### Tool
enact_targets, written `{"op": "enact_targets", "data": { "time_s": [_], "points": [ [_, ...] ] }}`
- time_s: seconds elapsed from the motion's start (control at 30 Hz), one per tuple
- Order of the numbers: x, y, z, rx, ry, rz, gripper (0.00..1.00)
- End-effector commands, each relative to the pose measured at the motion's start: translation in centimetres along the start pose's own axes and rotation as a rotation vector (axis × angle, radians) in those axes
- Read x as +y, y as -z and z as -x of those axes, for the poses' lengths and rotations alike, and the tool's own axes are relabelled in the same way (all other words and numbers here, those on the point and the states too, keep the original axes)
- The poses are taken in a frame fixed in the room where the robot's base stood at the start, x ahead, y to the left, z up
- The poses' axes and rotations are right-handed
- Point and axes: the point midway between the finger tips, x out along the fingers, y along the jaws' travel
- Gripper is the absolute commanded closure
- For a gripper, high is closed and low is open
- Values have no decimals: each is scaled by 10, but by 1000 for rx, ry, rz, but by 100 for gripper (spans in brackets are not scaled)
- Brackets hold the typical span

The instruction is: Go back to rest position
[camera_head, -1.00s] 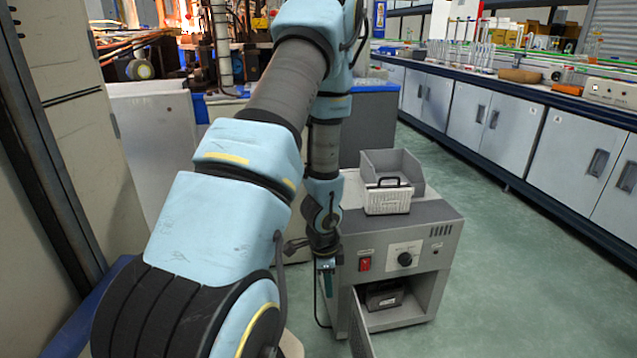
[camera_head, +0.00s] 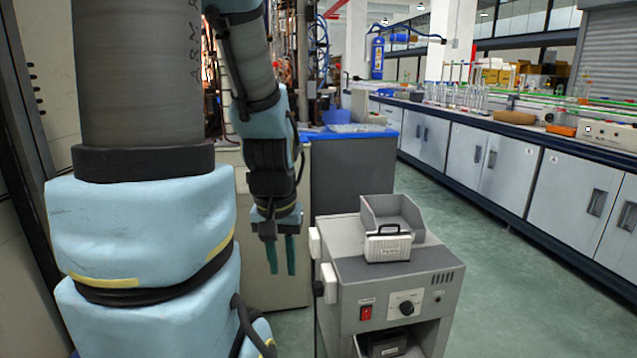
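My gripper (camera_head: 280,256) hangs at the end of my arm, left of the grey machine (camera_head: 388,272), with its two teal fingers pointing down. The fingers look slightly apart with nothing between them. The gripper is clear of the machine. The machine has a red switch and a black dial on its front, and its lower compartment is open. A dark object (camera_head: 386,343) sits inside that compartment. On top of the machine are a grey open tray (camera_head: 412,214) and a white box with a black handle (camera_head: 387,246).
A grey cabinet with a blue top (camera_head: 352,172) stands behind the machine. A long lab bench (camera_head: 520,165) with glassware runs along the right. The green floor (camera_head: 510,290) between bench and machine is clear. A tall panel (camera_head: 40,100) is close on the left.

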Motion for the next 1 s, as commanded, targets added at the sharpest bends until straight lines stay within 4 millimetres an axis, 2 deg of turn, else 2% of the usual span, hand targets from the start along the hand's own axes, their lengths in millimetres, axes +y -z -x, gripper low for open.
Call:
{"op": "enact_targets", "data": {
  "time_s": [0.03,0.17,0.5,0.7,0.83,1.0],
  "points": [
    [0,3,21,0,0,-1,74],
    [0,7,49,1,1,-3,74],
    [1,22,151,1,1,-5,74],
    [1,29,203,1,1,-6,74],
    [1,31,222,1,1,-6,74],
    [1,32,228,1,1,-6,74]
  ]
}}
